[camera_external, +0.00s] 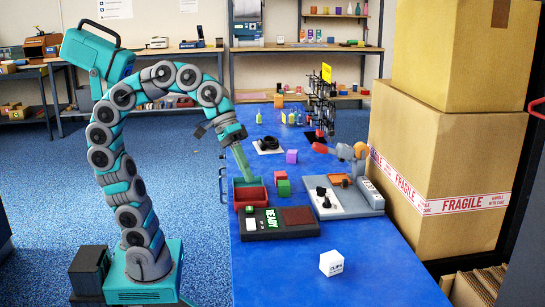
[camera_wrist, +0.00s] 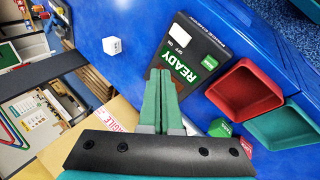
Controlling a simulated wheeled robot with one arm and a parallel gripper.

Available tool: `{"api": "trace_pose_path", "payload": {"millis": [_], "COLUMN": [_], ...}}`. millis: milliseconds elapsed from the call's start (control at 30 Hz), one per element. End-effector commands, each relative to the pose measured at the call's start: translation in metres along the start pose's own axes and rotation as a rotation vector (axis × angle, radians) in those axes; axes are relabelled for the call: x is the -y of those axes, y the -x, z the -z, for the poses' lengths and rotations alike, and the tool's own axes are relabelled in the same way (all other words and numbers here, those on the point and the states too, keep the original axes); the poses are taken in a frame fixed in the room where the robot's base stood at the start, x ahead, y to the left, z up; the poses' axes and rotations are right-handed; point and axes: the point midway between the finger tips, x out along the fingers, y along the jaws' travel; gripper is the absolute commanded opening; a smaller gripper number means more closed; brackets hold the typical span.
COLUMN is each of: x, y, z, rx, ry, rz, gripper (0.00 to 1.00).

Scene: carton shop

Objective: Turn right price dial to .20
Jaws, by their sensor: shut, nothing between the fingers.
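My gripper (camera_external: 251,180) is shut and empty, its long green fingers pointing down above the back of the red and green trays. In the wrist view the closed fingers (camera_wrist: 160,73) lie side by side, in front of the black box's READY display. No dial with a readable price shows in either view. A grey device (camera_external: 352,203) with black knobs (camera_external: 322,194) and an orange-brown part stands on the blue table, right of my gripper and apart from it. I cannot tell whether a knob is a price dial. The black box (camera_external: 277,235) with a green READY display lies nearer the camera.
A red tray (camera_external: 250,202) and a green tray (camera_wrist: 288,128) sit beside the black box. Red, green and purple cubes lie nearby. A white cube (camera_external: 331,262) stands at the front. Large cartons (camera_external: 440,150) block the right side. The front of the blue table (camera_external: 290,285) is mostly clear.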

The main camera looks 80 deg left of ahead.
Motion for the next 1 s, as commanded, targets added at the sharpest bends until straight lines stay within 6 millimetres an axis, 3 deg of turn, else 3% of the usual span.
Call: {"api": "trace_pose_path", "payload": {"millis": [300, 500, 767, 1000], "x": [0.004, 0.005, 0.007, 0.021], "y": [-0.022, -0.031, -0.036, -0.066], "z": [0.084, 0.123, 0.136, 0.142], "rx": [-0.075, -0.093, -0.098, -0.096], "ry": [-0.33, -0.478, -0.527, -0.526], "rz": [0.27, 0.408, 0.455, 0.455], "gripper": [0.0, 0.0, 0.0, 0.0]}}
